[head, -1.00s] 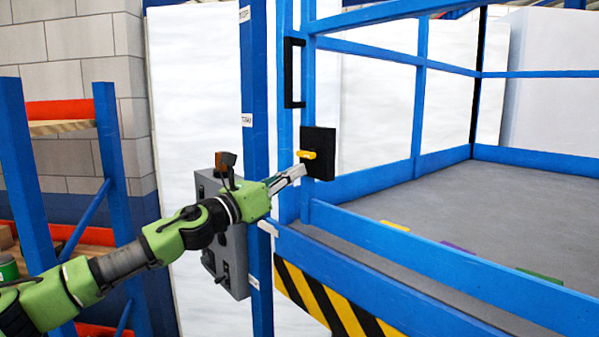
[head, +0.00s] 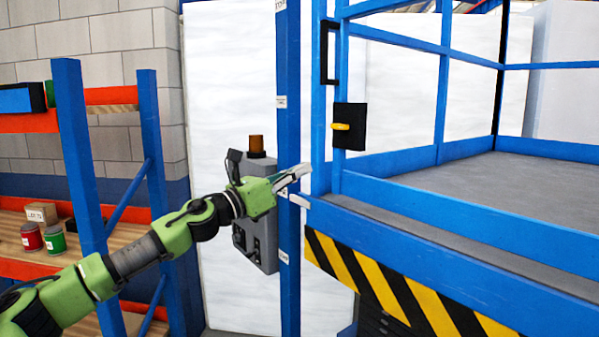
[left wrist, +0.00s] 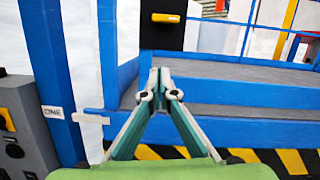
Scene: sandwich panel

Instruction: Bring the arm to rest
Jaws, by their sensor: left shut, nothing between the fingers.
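My left gripper (head: 300,172) is in the middle of the head view, at the end of my green arm coming in from the left. Its fingers are together with nothing between them, as the left wrist view (left wrist: 160,80) also shows. It is in front of the blue post, apart from the black latch plate (head: 350,126) with its yellow handle (head: 341,126), which is above and right of it. The yellow handle also shows at the top of the left wrist view (left wrist: 165,17). My right gripper is not in view.
A grey control box (head: 262,215) with an orange lamp (head: 256,146) hangs on the blue post, partly behind my arm. A blue railed platform (head: 440,237) with a striped edge (head: 390,290) fills the right. A shelf with a red can (head: 31,237) and green can (head: 54,239) is left.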

